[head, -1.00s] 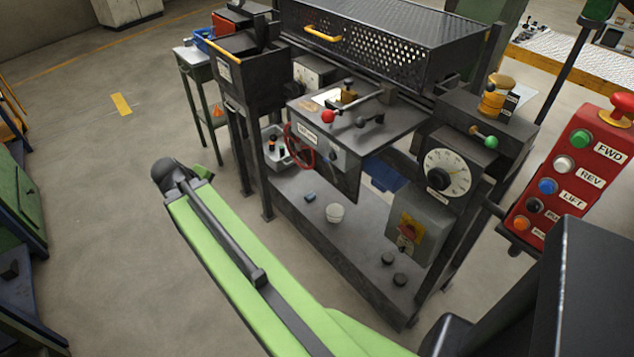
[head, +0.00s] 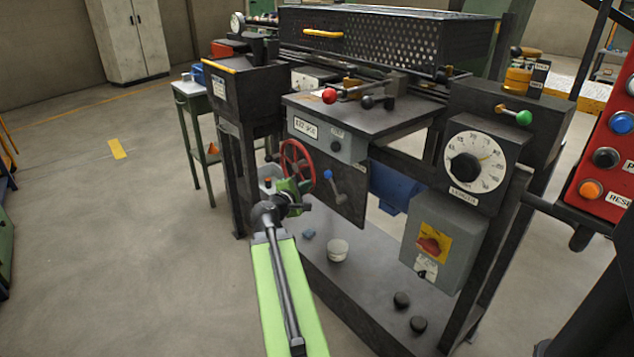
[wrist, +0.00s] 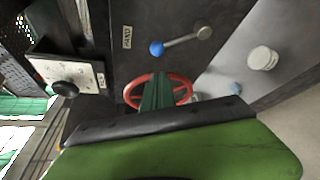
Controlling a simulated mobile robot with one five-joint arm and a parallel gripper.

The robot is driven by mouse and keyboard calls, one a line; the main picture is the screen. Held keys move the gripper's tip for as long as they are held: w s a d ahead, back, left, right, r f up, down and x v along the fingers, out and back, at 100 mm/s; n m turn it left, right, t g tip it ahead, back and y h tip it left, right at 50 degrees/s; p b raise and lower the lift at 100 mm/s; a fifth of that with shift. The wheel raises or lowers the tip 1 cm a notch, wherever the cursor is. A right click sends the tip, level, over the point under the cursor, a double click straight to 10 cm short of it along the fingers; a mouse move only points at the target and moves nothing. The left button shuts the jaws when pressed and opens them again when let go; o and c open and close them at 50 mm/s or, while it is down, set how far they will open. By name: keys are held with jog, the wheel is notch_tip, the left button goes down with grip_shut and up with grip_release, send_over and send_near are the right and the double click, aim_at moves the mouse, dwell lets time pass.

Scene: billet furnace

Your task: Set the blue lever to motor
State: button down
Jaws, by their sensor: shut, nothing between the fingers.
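The blue lever is a short grey arm with a blue ball knob (head: 328,174) on the dark front panel of the machine. The ball is at the upper left of its pivot in the head view. The lever also shows in the wrist view (wrist: 180,41), with a sideways label reading HAND (wrist: 127,37) near the ball. I cannot see a motor label. My gripper (head: 302,195) is in front of the panel, left of the lever, apart from it. Its green fingers (wrist: 157,82) are shut and empty, overlapping the red handwheel in the wrist view.
A red handwheel (head: 297,163) stands close to my gripper, left of the lever. A red-knobbed lever (head: 330,96) and a green-knobbed lever (head: 523,117) stick out above. A white cup (head: 337,250) is on the lower shelf.

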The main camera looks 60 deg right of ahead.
aim_at(333, 186)
jog(key=b+x, duration=0.2)
jog(key=x, duration=0.8)
jog(key=shift+s+a, duration=0.1)
jog(key=shift+s, duration=0.05)
